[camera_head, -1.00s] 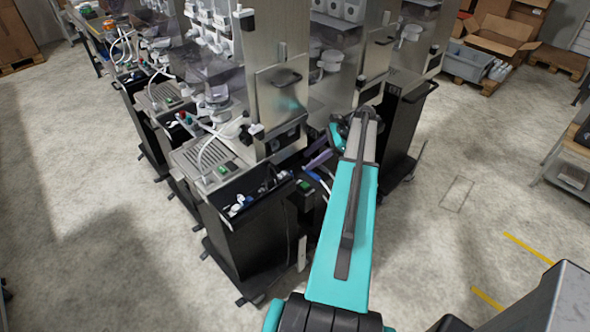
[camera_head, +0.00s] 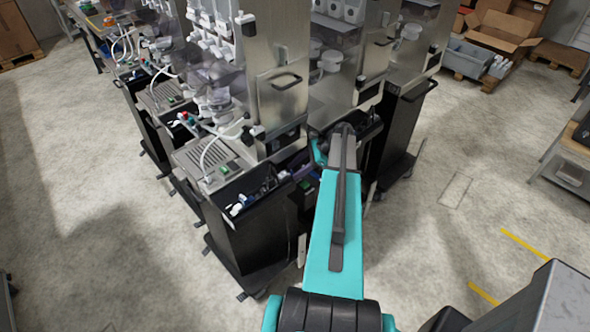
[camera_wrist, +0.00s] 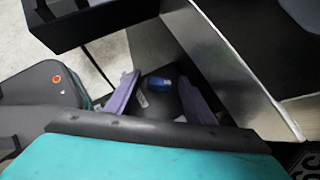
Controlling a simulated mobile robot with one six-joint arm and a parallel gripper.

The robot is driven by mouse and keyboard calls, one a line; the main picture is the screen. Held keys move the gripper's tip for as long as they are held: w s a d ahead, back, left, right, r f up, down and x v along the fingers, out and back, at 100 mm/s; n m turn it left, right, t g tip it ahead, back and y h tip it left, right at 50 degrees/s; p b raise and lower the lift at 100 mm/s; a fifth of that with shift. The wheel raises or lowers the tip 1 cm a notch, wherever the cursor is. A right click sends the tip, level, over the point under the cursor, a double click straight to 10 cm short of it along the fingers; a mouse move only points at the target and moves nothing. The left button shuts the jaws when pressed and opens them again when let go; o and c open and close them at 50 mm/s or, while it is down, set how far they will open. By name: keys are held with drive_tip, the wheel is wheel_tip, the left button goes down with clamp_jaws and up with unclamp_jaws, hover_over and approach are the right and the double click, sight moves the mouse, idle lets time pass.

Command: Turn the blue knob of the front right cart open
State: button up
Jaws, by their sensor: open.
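The blue knob (camera_wrist: 160,83) shows in the wrist view, small and in shadow, in front of a dark surface. My gripper (camera_wrist: 158,76) is open, with one purple finger on each side of the knob in that view. Nothing is held, and I cannot tell whether the fingers touch the knob. In the head view my teal arm reaches to the right side of the nearest cart (camera_head: 245,235), a black base with a steel dispenser on top. The gripper and the knob are mostly hidden there behind my arm.
In the wrist view, a steel panel (camera_wrist: 225,75) stands close on the right and a black box-like part (camera_wrist: 95,20) is above left. More dispensers stand behind and to the right. A grey crate (camera_head: 468,62) and cardboard boxes are at back right. The floor at right is open.

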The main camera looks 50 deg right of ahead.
drive_tip(key=c, duration=1)
drive_tip(key=shift+c, duration=0.2)
drive_tip(key=shift+d+n+g+y, duration=0.1)
drive_tip(key=shift+n+g+y, duration=0.2)
drive_tip(key=shift+n+g, duration=0.3)
drive_tip(key=o, duration=1)
drive_tip(key=shift+o, duration=0.2)
drive_tip(key=shift+d+r, duration=0.1)
